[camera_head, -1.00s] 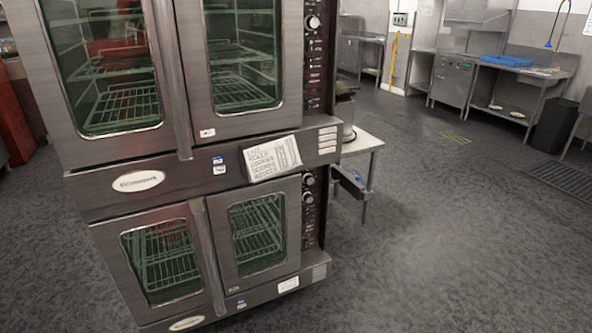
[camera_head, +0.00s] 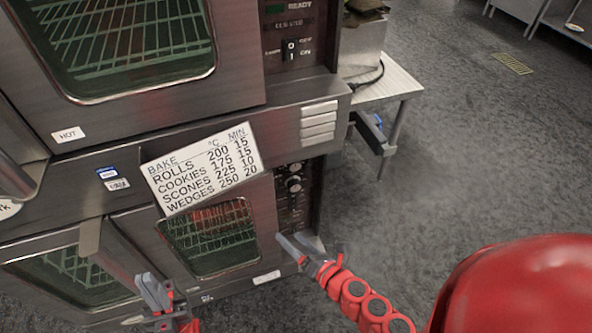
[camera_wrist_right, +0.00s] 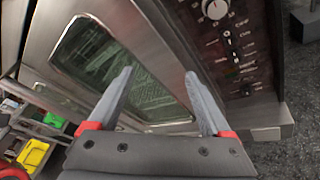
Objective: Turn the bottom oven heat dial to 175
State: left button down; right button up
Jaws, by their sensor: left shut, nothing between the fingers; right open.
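The bottom oven (camera_head: 145,240) stands below the top one, with its dark control panel (camera_head: 291,205) on the right edge. A round heat dial (camera_head: 293,184) sits high on that panel; its setting is too small to read. In the right wrist view a pale dial (camera_wrist_right: 215,9) shows at the top edge, partly cut off. My right gripper (camera_head: 297,243) is open and empty, in front of and below the dial, apart from it; its fingers also show in the wrist view (camera_wrist_right: 160,74). My left gripper (camera_head: 153,290) is shut and empty, low before the oven doors.
A card (camera_head: 202,166) on the oven front lists baking temperatures, with cookies at 175. A small table (camera_head: 388,82) holding a metal container (camera_head: 362,52) stands just right of the ovens. The floor (camera_head: 440,170) to the right is open.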

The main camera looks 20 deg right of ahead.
jog(key=w+d+r+n+t+h, duration=0.1)
jog(key=d+r+n+t+h, duration=0.15)
jog(key=d+n+h, duration=0.2)
jog(key=n+h, duration=0.1)
jog(key=n, duration=0.1)
send_near(295, 168)
jog(key=shift+t, duration=0.35)
jog(key=w, duration=0.4)
jog(key=w+p, duration=0.1)
jog(key=w, duration=0.4)
jog(key=shift+w+a+f, duration=0.1)
jog(key=shift+w+f, duration=0.1)
jog(key=shift+w, duration=0.05)
jog(key=c, duration=1.2)
jog(key=shift+o, duration=0.2)
jog(key=shift+f, duration=0.1)
